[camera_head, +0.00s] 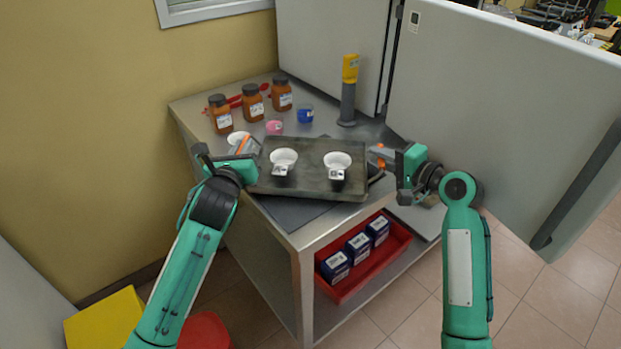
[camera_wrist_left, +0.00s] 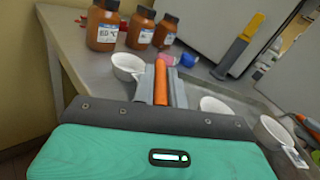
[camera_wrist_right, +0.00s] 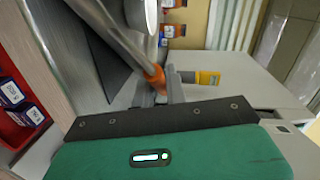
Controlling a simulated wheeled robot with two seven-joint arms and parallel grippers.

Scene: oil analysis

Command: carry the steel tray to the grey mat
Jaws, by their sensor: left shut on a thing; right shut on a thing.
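My left gripper (camera_head: 249,148) is shut at the tray's left end, on an orange handle (camera_wrist_left: 160,84). My right gripper (camera_head: 380,156) is shut at the right end, on an orange-tipped handle (camera_wrist_right: 154,77). A dark grey flat surface, which looks like the grey mat (camera_head: 294,213), shows below the tray's front edge. Whether the tray touches it is unclear.
Several brown jars, including one (camera_head: 221,115), a pink cup (camera_head: 274,127), a blue cup (camera_head: 305,114) and a yellow-topped grey stand (camera_head: 348,92) are behind the tray. Another white bowl (camera_wrist_left: 127,66) is near my left gripper. A red bin (camera_head: 365,268) holds blue boxes below.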

